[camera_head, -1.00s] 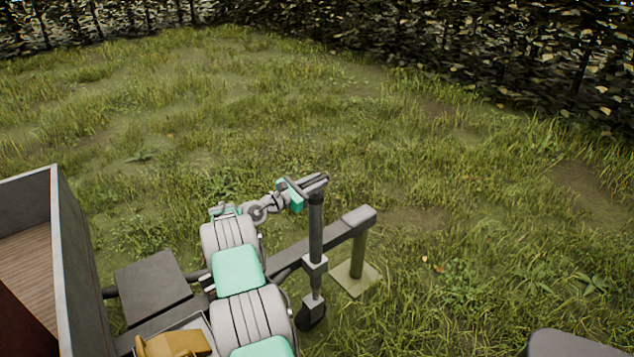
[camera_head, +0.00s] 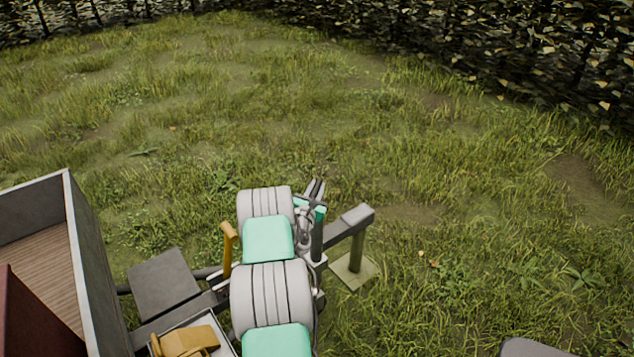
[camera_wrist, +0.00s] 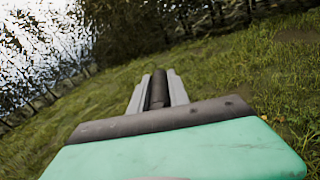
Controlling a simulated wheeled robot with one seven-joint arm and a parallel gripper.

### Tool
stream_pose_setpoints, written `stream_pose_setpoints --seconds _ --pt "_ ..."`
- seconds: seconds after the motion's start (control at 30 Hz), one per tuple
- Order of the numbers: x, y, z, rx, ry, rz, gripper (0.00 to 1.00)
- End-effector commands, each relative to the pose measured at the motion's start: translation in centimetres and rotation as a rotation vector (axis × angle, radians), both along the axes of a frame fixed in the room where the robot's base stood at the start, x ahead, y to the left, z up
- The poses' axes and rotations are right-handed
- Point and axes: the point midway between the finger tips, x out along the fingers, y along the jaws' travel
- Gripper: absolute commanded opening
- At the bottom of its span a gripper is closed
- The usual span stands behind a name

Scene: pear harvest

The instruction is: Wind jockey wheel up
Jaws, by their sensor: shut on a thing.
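The jockey wheel's dark upright tube (camera_head: 316,238) stands beside the trailer drawbar (camera_head: 350,222). My arm hides its lower part and its wheel. My gripper (camera_head: 316,188) is at the top of the tube, with its fingers pointing up and away. In the wrist view my gripper (camera_wrist: 158,88) has its two light grey fingers shut on a dark round crank handle (camera_wrist: 158,92), which lies lengthwise between them. The crank's joint to the tube cannot be made out.
The drawbar's front end rests over a post (camera_head: 357,250) on a square plate (camera_head: 352,272). A yellow lever (camera_head: 228,248) stands left of my arm. The grey-walled trailer bed (camera_head: 84,225) is at the left. Open grass lies beyond, up to a hedge (camera_head: 480,40).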

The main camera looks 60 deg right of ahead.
Motion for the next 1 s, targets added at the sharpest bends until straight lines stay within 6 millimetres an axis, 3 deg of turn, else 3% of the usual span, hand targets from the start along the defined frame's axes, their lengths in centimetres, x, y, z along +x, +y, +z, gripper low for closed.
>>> stream_pose_setpoints --seconds 0.67,0.7,0.93,1.0 --pt "0.06 -0.08 0.05 -0.002 0.002 0.076 0.00" --pt "0.05 -0.08 0.06 -0.002 0.001 0.076 0.24" --pt "0.06 -0.06 0.02 -0.001 0.001 0.076 0.43" --pt "0.06 -0.06 0.01 -0.001 0.001 0.076 0.43"
